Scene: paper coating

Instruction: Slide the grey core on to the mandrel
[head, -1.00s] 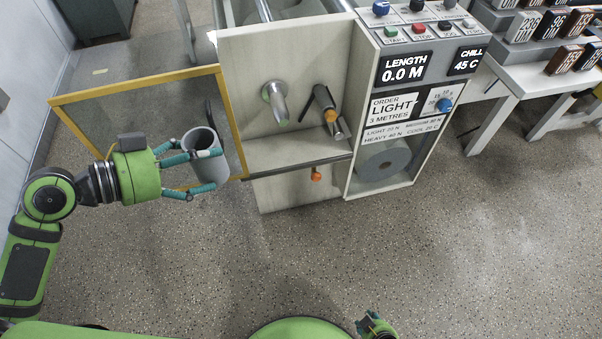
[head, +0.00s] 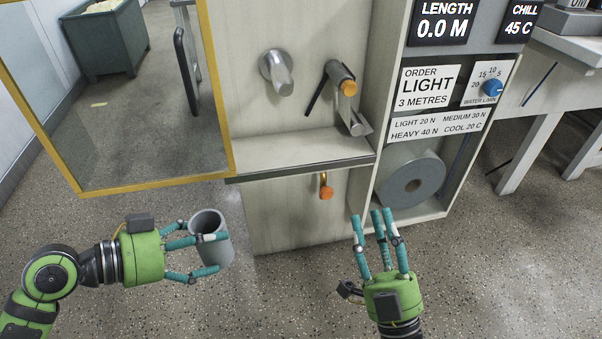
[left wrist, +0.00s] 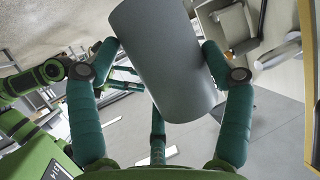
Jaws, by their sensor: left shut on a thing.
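The grey core (head: 209,225) is a hollow tube, held nearly upright with its open end up in the head view. My left gripper (head: 203,255) is shut on it, with teal fingers around its side; the core (left wrist: 170,55) also fills the middle of the left wrist view. The mandrel is likely the bare metal shaft (head: 280,75) sticking out of the machine's pale panel, above and right of the core and apart from it. My right gripper (head: 378,228) is at the lower right, empty, its fingers spread a little and pointing up toward the machine.
A yellow-framed clear door (head: 150,185) stands open left of the panel. A shelf edge (head: 300,170) juts out below the shaft. An orange-tipped lever (head: 347,88) sits right of the shaft. A grey roll (head: 412,185) lies in the right cubby. Floor in front is free.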

